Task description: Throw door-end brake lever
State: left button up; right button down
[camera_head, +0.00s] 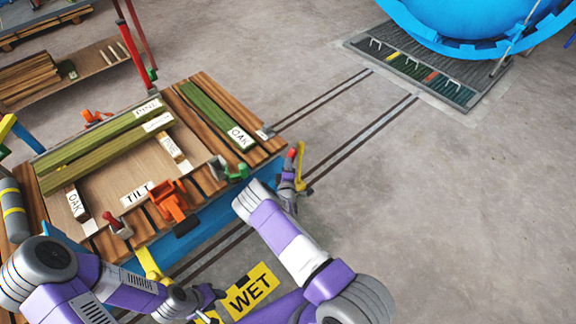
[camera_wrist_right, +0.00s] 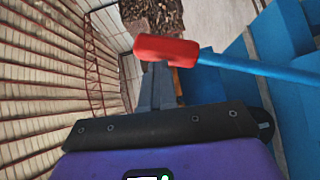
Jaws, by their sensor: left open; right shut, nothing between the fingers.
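The brake lever at the cart's autoclave-facing end shows a red grip (camera_head: 292,154) in the head view, beside a yellow upright piece (camera_head: 300,161). In the right wrist view, a red grip (camera_wrist_right: 166,50) on a blue shaft (camera_wrist_right: 252,66) lies across the picture just beyond my fingertips. My right gripper (camera_head: 288,181) is shut and empty, close to the lever; its fingers also show in the right wrist view (camera_wrist_right: 157,84). I cannot tell whether they touch the grip. My left gripper (camera_head: 217,293) is open, low at the front, away from the lever.
The cart (camera_head: 206,214) carries labelled boards and orange clamps (camera_head: 168,200). Another red-topped handle (camera_head: 110,219) stands at its near left. Rails (camera_head: 350,138) run to the blue autoclave (camera_head: 465,18). A yellow WET sign (camera_head: 250,290) lies near my arms. The floor at right is clear.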

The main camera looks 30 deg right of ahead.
jog(key=shift+d+r+h, duration=0.2)
jog(key=shift+d+h, duration=0.1)
jog(key=shift+d, duration=0.4)
jog(key=shift+a+r+p, duration=0.25)
jog(key=shift+a+p, duration=0.2)
jog(key=shift+p, duration=0.1)
jog(key=s+a+r+p, duration=0.3)
jog(key=s+a+p, duration=0.1)
jog(key=s+a, duration=0.4)
jog(key=shift+s+a+r, duration=0.25)
jog(key=shift+s+r, duration=0.15)
jog(key=shift+s, duration=0.25)
